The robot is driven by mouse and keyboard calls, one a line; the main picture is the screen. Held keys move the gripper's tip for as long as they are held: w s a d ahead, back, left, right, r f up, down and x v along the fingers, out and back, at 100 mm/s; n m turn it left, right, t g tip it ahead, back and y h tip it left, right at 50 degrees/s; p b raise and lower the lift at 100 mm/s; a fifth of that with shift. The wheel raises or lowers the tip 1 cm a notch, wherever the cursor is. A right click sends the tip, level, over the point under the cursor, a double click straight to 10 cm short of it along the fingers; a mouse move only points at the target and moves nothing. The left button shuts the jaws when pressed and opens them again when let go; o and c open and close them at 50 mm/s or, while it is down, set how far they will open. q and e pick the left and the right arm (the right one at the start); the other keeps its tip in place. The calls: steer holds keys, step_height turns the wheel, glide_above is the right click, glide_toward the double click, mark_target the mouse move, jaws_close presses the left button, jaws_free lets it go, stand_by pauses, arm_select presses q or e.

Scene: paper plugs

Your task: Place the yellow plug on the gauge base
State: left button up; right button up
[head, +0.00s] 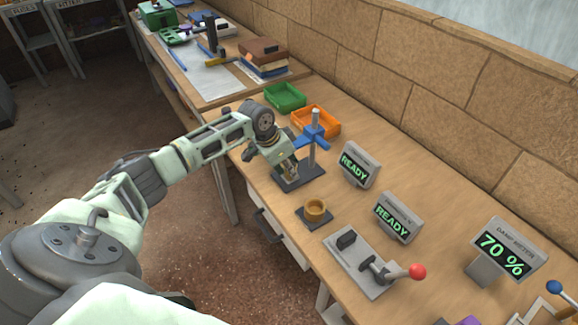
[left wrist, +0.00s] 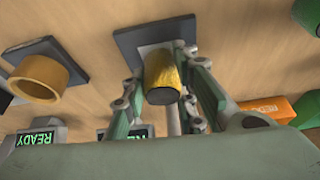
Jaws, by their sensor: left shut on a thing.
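The yellow plug (left wrist: 164,72) is a short cylinder with a dark end toward the camera in the left wrist view. My left gripper (left wrist: 166,80) is shut on it, a finger on each side. The gauge base (head: 311,183) is a dark square plate with an upright rod and blue clamp; its plate also shows behind the plug in the left wrist view (left wrist: 128,42). In the head view my left gripper (head: 289,172) is low over this plate, and its fingers largely hide the plug. I cannot tell whether the plug touches the plate. My right gripper is out of view.
A brass-coloured ring (head: 315,209) on a dark pad stands nearby. Two READY displays (head: 357,164), a red-knobbed lever (head: 417,271) and a 70 % display (head: 505,252) stand to the right. Orange (head: 328,129) and green (head: 285,96) bins stand behind the rod.

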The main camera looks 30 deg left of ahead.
arm_select(q)
steer(key=shift+s+a, duration=0.1)
steer(key=shift+s, duration=0.05)
steer(key=o, duration=1)
steer(key=shift+f, duration=0.1)
steer(key=b+v, duration=0.1)
steer(key=v, duration=1.1)
